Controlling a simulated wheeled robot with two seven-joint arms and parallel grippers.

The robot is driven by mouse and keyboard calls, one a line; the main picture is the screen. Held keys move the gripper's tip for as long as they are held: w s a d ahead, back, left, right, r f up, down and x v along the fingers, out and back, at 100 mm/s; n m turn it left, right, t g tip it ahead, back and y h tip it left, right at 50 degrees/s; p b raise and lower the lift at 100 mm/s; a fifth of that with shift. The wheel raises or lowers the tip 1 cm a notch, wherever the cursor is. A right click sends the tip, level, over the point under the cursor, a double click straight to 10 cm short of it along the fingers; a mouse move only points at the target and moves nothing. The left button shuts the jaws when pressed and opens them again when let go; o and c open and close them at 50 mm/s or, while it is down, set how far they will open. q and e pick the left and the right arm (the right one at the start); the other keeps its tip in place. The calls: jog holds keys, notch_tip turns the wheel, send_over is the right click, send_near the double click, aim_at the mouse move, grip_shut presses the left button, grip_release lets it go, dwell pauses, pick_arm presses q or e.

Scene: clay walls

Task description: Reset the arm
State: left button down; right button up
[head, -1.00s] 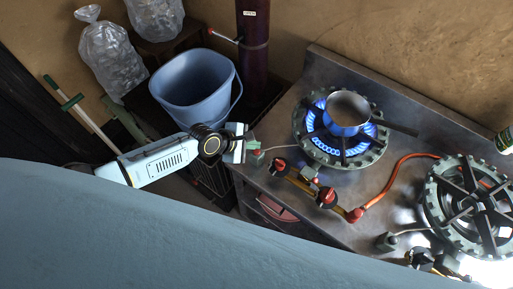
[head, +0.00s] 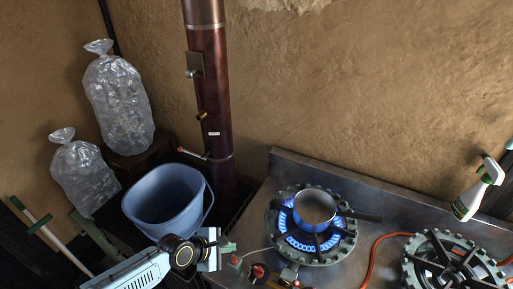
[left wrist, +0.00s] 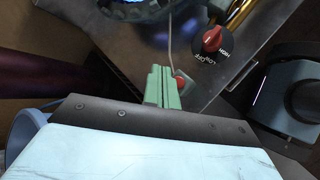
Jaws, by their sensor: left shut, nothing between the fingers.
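My left gripper (head: 229,247) comes in from the lower left in the head view. It is shut and empty, beside the front left corner of the metal stove counter (head: 258,225). In the left wrist view its green fingers (left wrist: 163,88) are together with nothing between them. A red-and-black knob (left wrist: 212,40) shows beyond the fingertips there. My right gripper is in neither view.
A small pot (head: 315,207) sits on a lit burner (head: 318,243) with blue flames. A second burner (head: 455,262) is at right, near a spray bottle (head: 477,190). A blue bucket (head: 165,203), bagged items (head: 118,105) and a dark red pipe (head: 208,80) stand at left.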

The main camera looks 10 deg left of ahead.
pick_arm(q)
jog(key=s+d+r+m+g, duration=0.1)
jog(key=s+d+r+m, duration=0.15)
jog(key=s+m, duration=0.35)
jog(key=s+d+r+m+g, duration=0.1)
jog(key=s+d+r+m, duration=0.15)
jog(key=s+m, duration=0.35)
jog(key=s+a+r+m+g+y, duration=0.1)
jog(key=s+a+r+m+y, duration=0.6)
jog(key=s+a, duration=0.55)
notch_tip(320, 180, down, 30)
jog(key=m+g+b, duration=0.1)
jog(key=b, duration=0.7)
jog(key=s+a+f+b, duration=0.1)
jog(key=s+f+b, duration=0.2)
jog(key=s+f, duration=0.6)
jog(key=s+a+f+g+b, duration=0.1)
jog(key=s+f+b, duration=0.3)
jog(key=s+f, duration=0.4)
notch_tip(320, 180, down, 7)
jog(key=shift+s+a+m+g+h, duration=0.3)
jog(key=shift+s+a, duration=0.05)
jog(key=shift+a, duration=0.25)
